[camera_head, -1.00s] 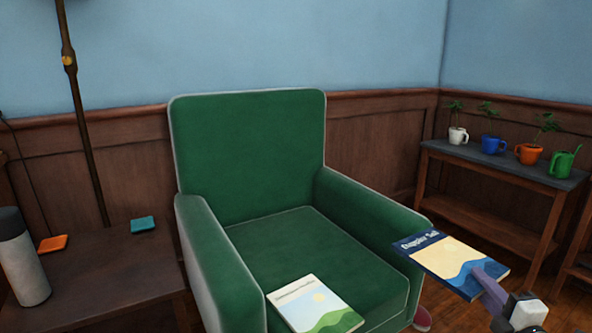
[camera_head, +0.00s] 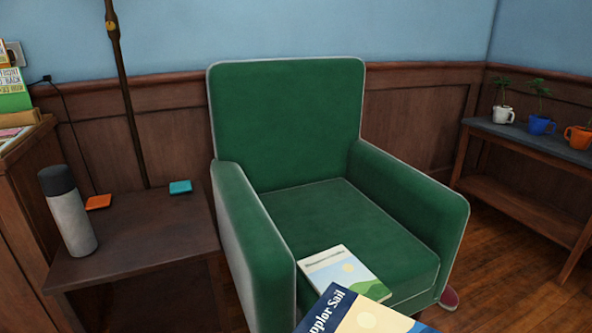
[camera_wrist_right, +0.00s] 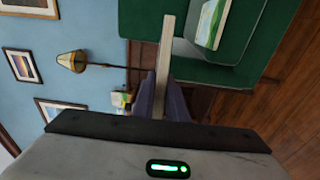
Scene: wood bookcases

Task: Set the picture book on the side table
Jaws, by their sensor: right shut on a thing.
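My right gripper (camera_wrist_right: 163,100) is shut on a picture book with a dark blue title band and a cream, yellow and blue cover (camera_head: 365,315). In the head view the book is cut off by the bottom edge, and the gripper is out of that picture. In the right wrist view the book (camera_wrist_right: 164,50) shows edge-on between the purple fingers. The dark wood side table (camera_head: 150,237) stands at the left, beside the armchair, apart from the held book. My left gripper is not in view.
Another book (camera_head: 340,268) lies on the green armchair (camera_head: 290,130). A lamp pole (camera_head: 127,90) rises behind the table.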

